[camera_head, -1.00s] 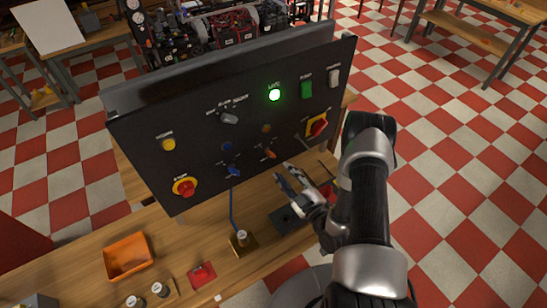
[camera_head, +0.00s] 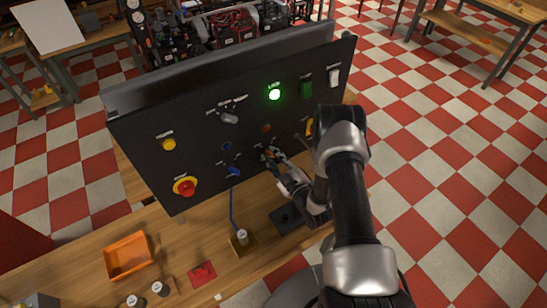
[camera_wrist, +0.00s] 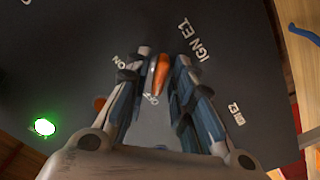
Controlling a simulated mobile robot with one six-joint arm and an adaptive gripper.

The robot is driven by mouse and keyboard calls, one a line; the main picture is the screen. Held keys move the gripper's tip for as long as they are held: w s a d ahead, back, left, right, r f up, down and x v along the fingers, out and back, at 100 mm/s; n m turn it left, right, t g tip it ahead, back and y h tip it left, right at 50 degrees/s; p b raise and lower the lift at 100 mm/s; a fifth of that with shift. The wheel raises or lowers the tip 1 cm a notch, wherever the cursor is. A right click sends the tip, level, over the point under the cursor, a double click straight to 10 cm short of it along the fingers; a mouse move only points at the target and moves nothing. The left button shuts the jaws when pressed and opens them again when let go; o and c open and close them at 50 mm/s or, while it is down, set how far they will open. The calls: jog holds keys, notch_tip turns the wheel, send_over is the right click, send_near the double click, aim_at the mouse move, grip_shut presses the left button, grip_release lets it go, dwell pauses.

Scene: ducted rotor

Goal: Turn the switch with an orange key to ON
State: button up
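The orange key (camera_wrist: 160,70) sits on the dark control panel (camera_head: 195,150), beside the white "IGN E1" lettering. Its long handle lines up roughly with the "OFF" mark in the wrist view; the "ON" mark is to its left. My gripper (camera_wrist: 162,58) is at the panel with its fingertips on either side of the key. The fingers are apart, with a gap visible on both sides of the key. In the head view my gripper (camera_head: 270,157) largely covers the key. I cannot tell whether the fingertips touch the panel.
A green lamp (camera_head: 274,95) is lit on the panel. A blue key (camera_head: 233,172) is left of my gripper, and a red and yellow knob (camera_head: 185,187) is lower left. An orange tray (camera_head: 128,272) and a red piece (camera_head: 203,274) lie on the bench.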

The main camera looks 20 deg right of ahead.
grip_shut()
jog(key=shift+m, duration=0.3)
jog(key=m+b, duration=0.2)
jog(key=shift+f+m, duration=0.1)
jog(key=shift+m, duration=0.2)
jog(key=m+b, duration=0.2)
jog(key=m, duration=0.1)
jog(key=shift+m, duration=0.4)
jog(key=m+b, duration=0.2)
jog(key=m, duration=0.2)
jog(key=shift+b, duration=0.4)
jog(key=shift+m+b, duration=0.9)
jog(key=shift+m, duration=1.5)
jog(key=shift+o, duration=1.3)
grip_release()
